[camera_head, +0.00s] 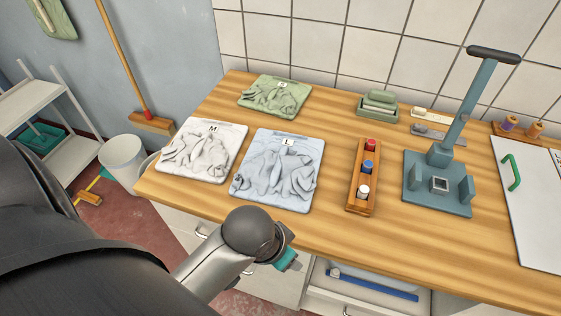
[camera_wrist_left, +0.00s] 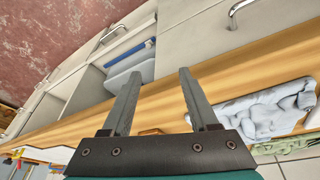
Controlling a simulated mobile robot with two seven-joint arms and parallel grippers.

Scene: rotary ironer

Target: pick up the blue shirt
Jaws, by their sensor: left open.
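The blue shirt (camera_head: 275,172) lies folded and crumpled on a pale blue board marked L, near the front edge of the wooden counter. In the left wrist view the shirt (camera_wrist_left: 268,108) is right of the fingers and apart from them. My left gripper (camera_wrist_left: 158,73) is open with nothing between its fingers. In the head view only a teal part of the left gripper (camera_head: 287,260) shows, in front of the counter edge and below the shirt; its fingers are hidden there. My right gripper is not in view.
A white shirt marked M (camera_head: 205,150) lies left of the blue one, a green shirt (camera_head: 275,95) behind. A wooden rack (camera_head: 354,207) and a blue-grey press (camera_head: 437,205) stand right. An open drawer (camera_head: 365,287) is below the counter edge.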

